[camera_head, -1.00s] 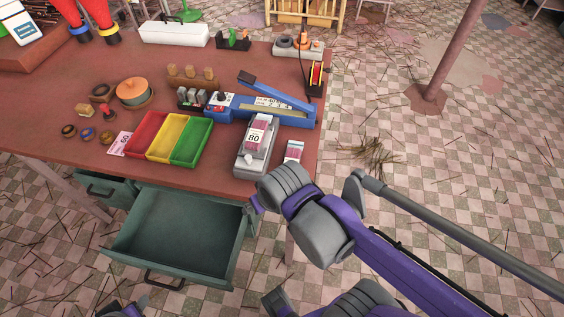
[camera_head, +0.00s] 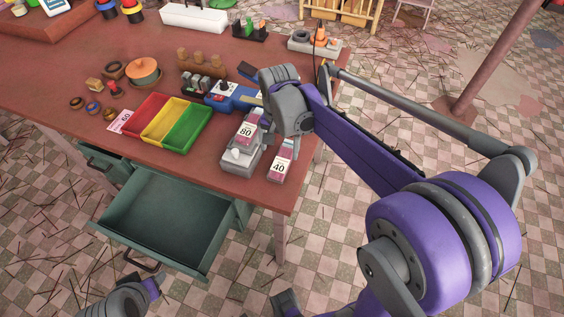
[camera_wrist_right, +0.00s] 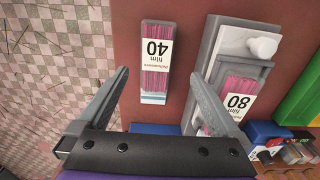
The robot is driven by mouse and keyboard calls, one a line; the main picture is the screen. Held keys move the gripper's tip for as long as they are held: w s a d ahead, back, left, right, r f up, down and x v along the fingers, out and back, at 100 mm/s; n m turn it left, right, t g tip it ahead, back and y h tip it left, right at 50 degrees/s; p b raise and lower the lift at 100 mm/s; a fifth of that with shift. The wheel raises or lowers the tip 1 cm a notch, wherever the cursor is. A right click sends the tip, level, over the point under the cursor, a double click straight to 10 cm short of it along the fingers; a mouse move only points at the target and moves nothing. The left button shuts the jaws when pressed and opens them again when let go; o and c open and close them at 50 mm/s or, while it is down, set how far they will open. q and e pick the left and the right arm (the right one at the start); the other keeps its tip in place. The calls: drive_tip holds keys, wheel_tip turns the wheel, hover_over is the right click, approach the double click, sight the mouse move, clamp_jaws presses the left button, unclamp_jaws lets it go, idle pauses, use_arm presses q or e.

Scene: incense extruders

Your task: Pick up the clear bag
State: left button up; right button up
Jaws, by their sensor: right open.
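A clear bag of pink sticks with a white label reading 40 (camera_head: 281,163) lies at the table's front right corner; it also shows in the right wrist view (camera_wrist_right: 155,75). A similar pack labelled 80 (camera_head: 248,129) lies on a grey device (camera_head: 236,157) just left of it. My right gripper (camera_wrist_right: 160,80) is open and empty. In the wrist view its fingers appear either side of the 40 bag's lower part, the right finger overlapping the grey device. In the head view my right wrist hides the fingertips. My left gripper is not clearly in view.
Red, yellow and green trays (camera_head: 177,124) stand left of the grey device. A blue sealer (camera_head: 233,97) is behind it, partly hidden by my arm. An open green drawer (camera_head: 165,220) sticks out below the table's front edge. Floor is right of the table.

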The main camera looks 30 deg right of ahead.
sight(282, 160)
drive_tip(key=f, duration=0.3)
drive_tip(key=d+f, duration=0.1)
drive_tip(key=f, duration=0.1)
drive_tip(key=shift+f, duration=0.3)
drive_tip(key=shift+c, duration=0.3)
drive_tip(key=c, duration=1.4)
